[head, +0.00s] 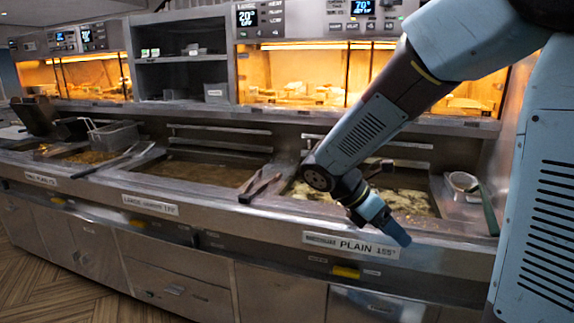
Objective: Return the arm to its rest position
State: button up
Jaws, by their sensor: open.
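My arm reaches down from the upper right of the head view, bent at the elbow. My gripper (388,227) is at its end, over the front edge of the fryer counter, just above and right of the "PLAIN" label (350,246). The gripper points down and to the right. It is open, and I see nothing held in it. The inner faces of its fingers are hard to make out from here.
A right-hand fryer vat (415,202) with pale food lies behind my gripper. A middle vat (200,172), tongs (262,186), a wire basket (114,136) and a small metal cup (461,183) are on the counter. Lit warming cabinets (300,75) stand behind. The floor (50,285) at front left is clear.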

jog(key=s+d+r+m+t+y, duration=0.1)
jog(key=s+r+m+t+y, duration=0.6)
jog(key=m, duration=1.3)
jog(key=shift+s+r+m+y, duration=0.3)
jog(key=shift+s+r+y, duration=0.8)
jog(key=shift+s, duration=1)
